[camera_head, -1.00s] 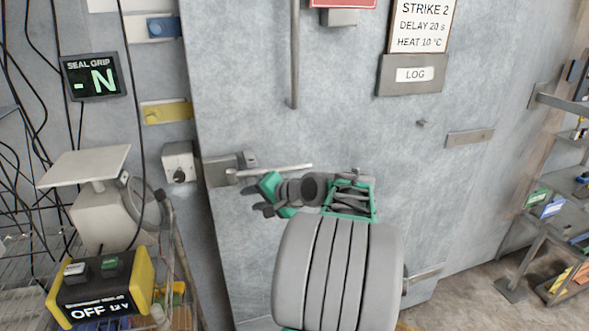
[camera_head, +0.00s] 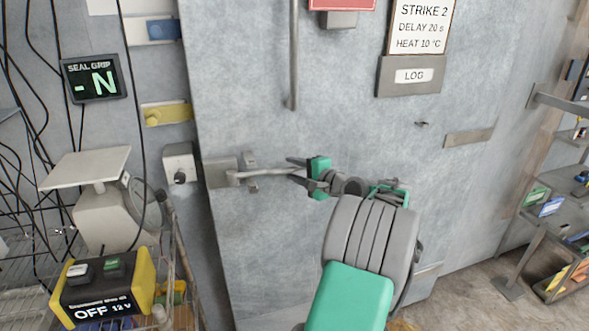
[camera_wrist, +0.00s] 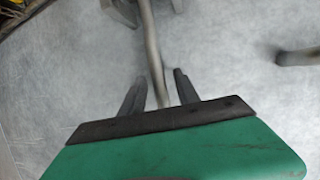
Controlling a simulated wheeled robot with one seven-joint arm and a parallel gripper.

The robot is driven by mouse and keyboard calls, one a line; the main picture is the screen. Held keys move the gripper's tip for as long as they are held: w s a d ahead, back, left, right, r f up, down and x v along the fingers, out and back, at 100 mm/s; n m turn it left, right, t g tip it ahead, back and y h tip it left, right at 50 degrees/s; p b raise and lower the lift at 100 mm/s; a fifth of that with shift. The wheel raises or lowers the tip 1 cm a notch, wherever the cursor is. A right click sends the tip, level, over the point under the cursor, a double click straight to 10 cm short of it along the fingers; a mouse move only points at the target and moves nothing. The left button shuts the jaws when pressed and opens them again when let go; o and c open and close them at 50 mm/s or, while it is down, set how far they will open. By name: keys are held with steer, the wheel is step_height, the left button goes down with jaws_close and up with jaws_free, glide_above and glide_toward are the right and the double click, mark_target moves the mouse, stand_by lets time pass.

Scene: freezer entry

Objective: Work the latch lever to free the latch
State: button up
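The latch lever (camera_head: 262,171) is a thin pale metal bar. It runs roughly level to the right from the latch block (camera_head: 221,172) at the left edge of the grey door. My gripper (camera_head: 297,172) is at the lever's free right end. In the wrist view the lever (camera_wrist: 151,45) passes between the two dark fingers of my gripper (camera_wrist: 159,86), with a gap on each side. The fingers are open around the bar and not closed on it. The lever's tip is hidden by my gripper.
A grey switch box (camera_head: 180,165) is beside the latch on the wall. A vertical bar handle (camera_head: 294,55) is above. A scale (camera_head: 100,205) and a yellow-black power box (camera_head: 100,287) reading OFF stand at left. Shelving (camera_head: 560,205) is at right. The door face around the lever is clear.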

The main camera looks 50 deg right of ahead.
jaws_close()
stand_by(1.4)
